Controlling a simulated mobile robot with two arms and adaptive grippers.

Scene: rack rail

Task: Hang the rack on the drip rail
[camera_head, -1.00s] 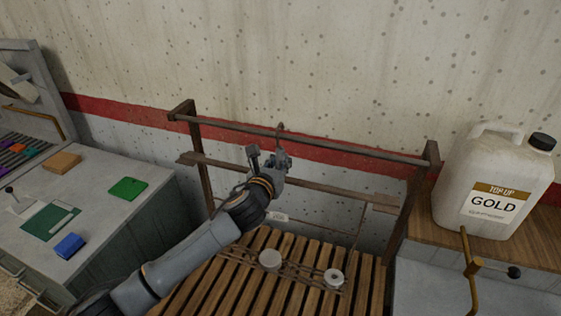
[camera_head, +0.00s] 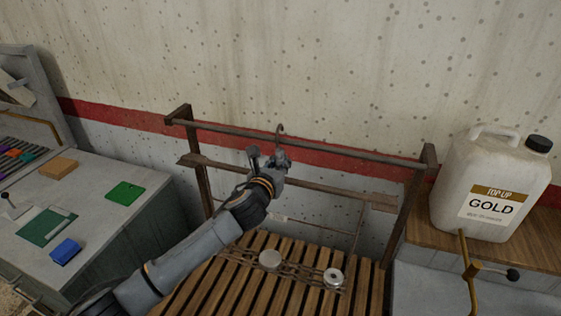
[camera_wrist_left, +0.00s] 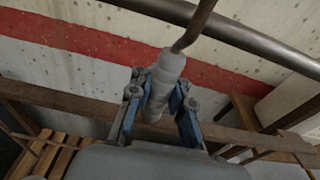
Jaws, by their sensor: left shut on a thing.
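The drip rail (camera_head: 335,148) is a dark horizontal bar between two posts in front of the wall. My left gripper (camera_head: 268,160) is shut on the rack's grey grip, which shows between the blue-padded fingers in the left wrist view (camera_wrist_left: 161,88). The rack's thin rusty hook (camera_head: 280,128) rises above the gripper and its curved tip shows above the rail line. In the wrist view the hook rod (camera_wrist_left: 192,32) crosses in front of the rail (camera_wrist_left: 255,42). I cannot tell whether hook and rail touch. The gripper hides part of the rack. My right gripper is not in view.
Pale round pieces (camera_head: 270,258) appear over the wooden slats (camera_head: 215,285) below the rail. A jug marked GOLD (camera_head: 490,185) stands right of the rail. A grey cabinet (camera_head: 105,215) with small coloured items stands left. A lower crossbar (camera_head: 325,190) runs below the rail.

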